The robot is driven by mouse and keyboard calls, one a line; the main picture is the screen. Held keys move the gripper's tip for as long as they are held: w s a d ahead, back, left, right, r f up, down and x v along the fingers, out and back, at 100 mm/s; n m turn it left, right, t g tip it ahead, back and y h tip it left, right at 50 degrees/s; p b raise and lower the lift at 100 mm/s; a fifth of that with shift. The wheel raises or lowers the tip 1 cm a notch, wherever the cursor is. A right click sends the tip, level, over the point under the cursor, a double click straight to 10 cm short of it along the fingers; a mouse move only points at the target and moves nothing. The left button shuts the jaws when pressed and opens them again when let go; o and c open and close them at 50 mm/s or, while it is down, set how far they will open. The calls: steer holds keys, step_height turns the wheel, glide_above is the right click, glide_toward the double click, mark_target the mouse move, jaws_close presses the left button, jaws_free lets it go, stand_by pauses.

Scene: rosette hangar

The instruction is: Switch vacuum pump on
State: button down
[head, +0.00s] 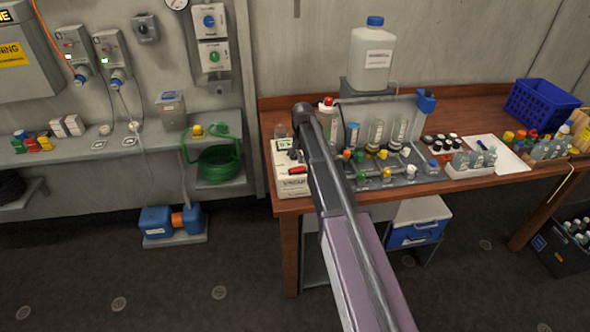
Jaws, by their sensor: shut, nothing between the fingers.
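A pale control box (284,168) stands at the left front of the wooden bench. It has a small display (286,144), a red switch (297,170) and a label (293,185) that seems to read "VACUUM". I cannot tell the switch's position. A small dark part shows just above the switch, and I cannot tell what it is. My arm rises from the bottom and passes just right of the box, covering its right side. My gripper is not visible. A blue and orange pump-like unit (172,221) sits on a low plinth on the floor at left.
Valves and glass bottles (376,132) stand on the bench right of my arm. A white jug (373,45) stands above them. A blue basket (541,104) is at the back right. Wall switches (209,21) and a shelf with a green hose (217,163) are at left.

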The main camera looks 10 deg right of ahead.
mark_target(302, 168)
steer(key=shift+f+b, duration=1.45)
stand_by(1.3)
steer(key=shift+r, duration=0.15)
steer(key=shift+r+p, duration=3.4)
steer(key=shift+p, duration=0.15)
steer(key=s+f+n+b, duration=0.3)
steer(key=s+n, duration=0.3)
steer(key=s, duration=2.3)
steer(key=shift+a, duration=0.2)
